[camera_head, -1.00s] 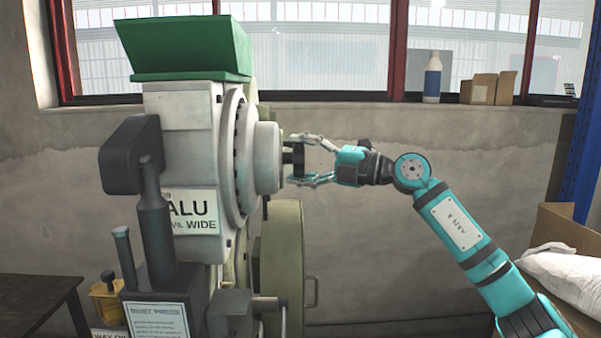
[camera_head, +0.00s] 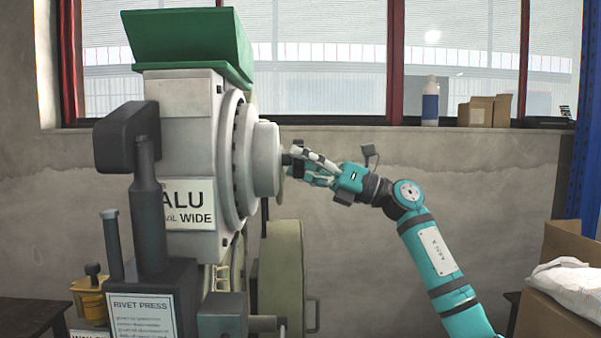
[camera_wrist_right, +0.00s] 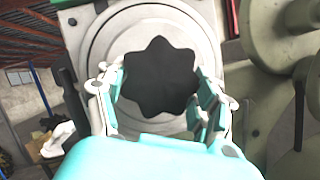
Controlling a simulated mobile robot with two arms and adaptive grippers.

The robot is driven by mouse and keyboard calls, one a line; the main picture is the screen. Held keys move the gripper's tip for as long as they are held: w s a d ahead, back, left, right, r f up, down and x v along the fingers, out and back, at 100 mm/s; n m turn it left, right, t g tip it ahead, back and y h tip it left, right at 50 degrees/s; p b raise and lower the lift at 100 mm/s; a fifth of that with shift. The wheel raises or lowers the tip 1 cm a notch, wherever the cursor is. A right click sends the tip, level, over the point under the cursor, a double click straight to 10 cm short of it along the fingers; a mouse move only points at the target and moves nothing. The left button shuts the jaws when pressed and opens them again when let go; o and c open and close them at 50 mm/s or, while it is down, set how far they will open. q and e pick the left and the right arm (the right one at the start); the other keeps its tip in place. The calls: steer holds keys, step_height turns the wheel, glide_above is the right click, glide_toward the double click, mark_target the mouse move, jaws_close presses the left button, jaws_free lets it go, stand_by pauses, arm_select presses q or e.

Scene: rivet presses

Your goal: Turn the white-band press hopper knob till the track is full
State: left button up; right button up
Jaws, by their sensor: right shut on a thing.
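The rivet press (camera_head: 180,115) stands at the left of the head view with a green hopper (camera_head: 185,40) on top. A black knob (camera_head: 291,160) sticks out from the centre of its round grey drum (camera_head: 266,160). In the wrist view the knob is a black, lobed star (camera_wrist_right: 160,77) facing the camera. The fingers partly cover the knob in the head view. I cannot make out the track's fill. My left gripper is out of view.
The press carries an ALU WIDE label (camera_head: 188,205) and a RIVET PRESS card (camera_head: 140,318). A pale green wheel (camera_head: 281,275) stands below the drum. A cardboard box (camera_head: 550,315) with a white sack (camera_head: 570,285) is at lower right. A bottle (camera_head: 430,103) stands on the sill.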

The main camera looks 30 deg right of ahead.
steer(key=n+g+y, duration=0.1)
steer(key=n, duration=0.1)
steer(key=n+g+y, duration=0.1)
steer(key=n, duration=0.2)
steer(key=shift+w+f+n+b, duration=0.15)
steer(key=shift+n+b, duration=0.15)
steer(key=n+g+y, duration=0.1)
steer(key=n, duration=0.2)
steer(key=shift+g, duration=0.4)
steer(key=shift+n+g+y+p, duration=0.4)
steer(key=shift+n+g+y, duration=0.25)
steer(key=shift+n, duration=1.25)
steer(key=shift+g, duration=0.25)
steer(key=o, duration=1.2)
steer(key=shift+d, duration=0.1)
